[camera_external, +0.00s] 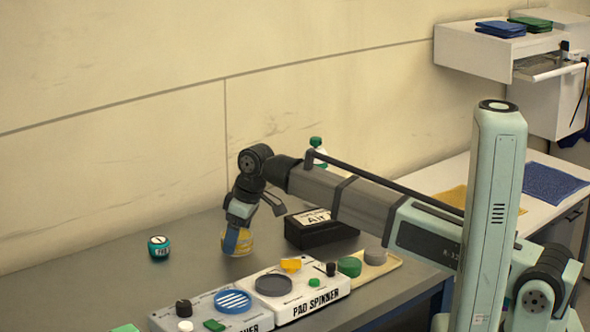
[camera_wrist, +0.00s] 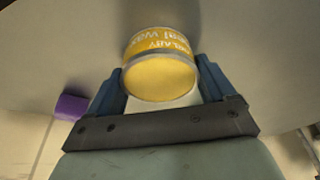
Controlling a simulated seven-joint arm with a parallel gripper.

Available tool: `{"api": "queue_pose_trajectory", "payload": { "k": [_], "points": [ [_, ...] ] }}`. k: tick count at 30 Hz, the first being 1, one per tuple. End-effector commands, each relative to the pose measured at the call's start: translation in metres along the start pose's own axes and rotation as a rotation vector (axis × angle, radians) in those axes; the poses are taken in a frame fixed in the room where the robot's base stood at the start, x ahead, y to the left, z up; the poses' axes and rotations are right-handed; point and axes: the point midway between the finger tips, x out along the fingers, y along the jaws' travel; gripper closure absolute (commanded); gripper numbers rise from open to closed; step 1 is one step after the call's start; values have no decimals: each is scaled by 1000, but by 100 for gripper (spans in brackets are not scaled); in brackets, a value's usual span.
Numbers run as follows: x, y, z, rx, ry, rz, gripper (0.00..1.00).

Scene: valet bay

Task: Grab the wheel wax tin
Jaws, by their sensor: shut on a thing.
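A finger hides part of the tin there.
A teal jar (camera_external: 159,248) stands to the left. A black box (camera_external: 318,230) is to the right, and the white pad spinner (camera_external: 330,290) and a grey device (camera_external: 250,318) are in front. A purple block (camera_wrist: 70,106) shows in the wrist view. The bench behind the jar is clear.

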Motion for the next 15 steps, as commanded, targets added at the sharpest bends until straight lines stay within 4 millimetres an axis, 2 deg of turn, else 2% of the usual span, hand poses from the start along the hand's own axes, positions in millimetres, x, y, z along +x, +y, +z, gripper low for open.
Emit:
{"api": "queue_pose_trajectory", "payload": {
  "k": [3, 10, 15],
  "points": [
    [0, 0, 0, 0, 0, 0, 56],
    [-2, 0, -1, 0, 0, 0, 56],
    [-15, 0, -5, 0, 2, 0, 56]
  ]
}}
